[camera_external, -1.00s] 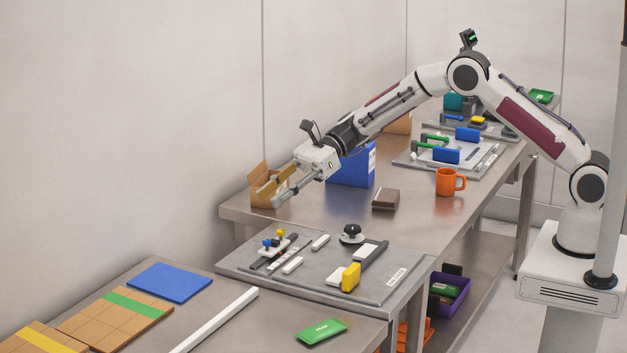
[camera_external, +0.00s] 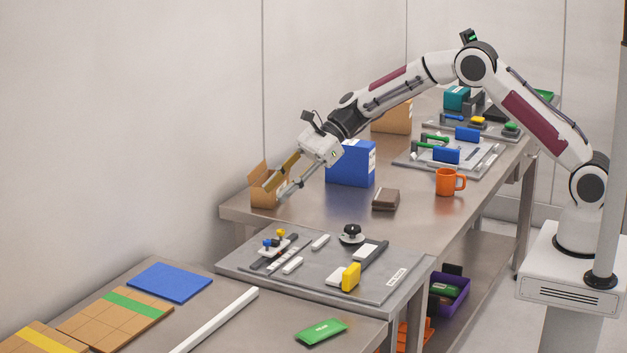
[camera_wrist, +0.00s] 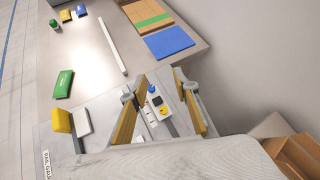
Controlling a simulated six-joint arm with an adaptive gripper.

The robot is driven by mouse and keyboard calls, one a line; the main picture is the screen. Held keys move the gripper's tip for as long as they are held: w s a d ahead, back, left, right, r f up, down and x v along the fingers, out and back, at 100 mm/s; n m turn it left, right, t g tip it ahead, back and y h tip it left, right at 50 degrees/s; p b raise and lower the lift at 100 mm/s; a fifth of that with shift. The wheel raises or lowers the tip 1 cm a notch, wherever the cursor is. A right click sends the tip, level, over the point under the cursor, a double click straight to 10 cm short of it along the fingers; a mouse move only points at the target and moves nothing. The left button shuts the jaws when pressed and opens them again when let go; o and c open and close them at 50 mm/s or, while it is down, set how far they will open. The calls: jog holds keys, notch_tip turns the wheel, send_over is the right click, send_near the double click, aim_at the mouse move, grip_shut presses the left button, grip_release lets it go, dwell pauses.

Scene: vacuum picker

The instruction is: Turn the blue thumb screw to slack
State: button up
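The blue thumb screw (camera_external: 267,243) stands on a small white block at the left end of the grey fixture board, beside a yellow screw (camera_external: 281,232). In the wrist view the blue screw (camera_wrist: 152,88) shows between my fingers in the picture, with the yellow screw (camera_wrist: 162,111) closer to the palm. My gripper (camera_external: 273,192) is open and empty, tilted downward. It is well above and behind the board, near the open cardboard box; its fingers (camera_wrist: 160,77) are spread wide in the wrist view.
The board (camera_external: 225,265) also carries a black knob (camera_external: 351,232), white bars and a yellow-handled lever (camera_external: 350,277). An open cardboard box (camera_external: 268,187) and a blue bin (camera_external: 350,164) stand behind. A brown block (camera_external: 386,199) and an orange mug (camera_external: 446,181) are to the right.

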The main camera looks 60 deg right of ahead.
jog(key=w+d+f+n+t+h, duration=0.1)
jog(key=w+d+f+n+h, duration=0.2)
jog(key=d, duration=0.5)
jog(key=w+d+f+n+t+h, duration=0.1)
jog(key=w+d+f+n+h, duration=0.2)
jog(key=d, duration=0.5)
jog(key=w+d+r+n+t+h, duration=0.2)
jog(key=w+d+r+n+t, duration=0.2)
jog(key=w+r+n+t, duration=0.45)
jog(key=s+a+r+n+g+y, duration=0.25)
jog(key=a+r+n+y, duration=0.3)
jog(key=a+n, duration=0.3)
jog(key=s+a+n+g+y, duration=0.4)
jog(key=s+a+n, duration=0.2)
jog(key=s+n, duration=0.25)
jog(key=s+a+f+n+g+y, duration=0.1)
jog(key=s+a+f+n+g, duration=0.25)
jog(key=s, duration=0.35)
jog(key=shift+g, duration=0.25)
jog(key=f, duration=0.7)
jog(key=d+f, duration=0.1)
jog(key=f, duration=0.3)
jog(key=shift+w+f, duration=0.1)
jog(key=shift+f, duration=0.45)
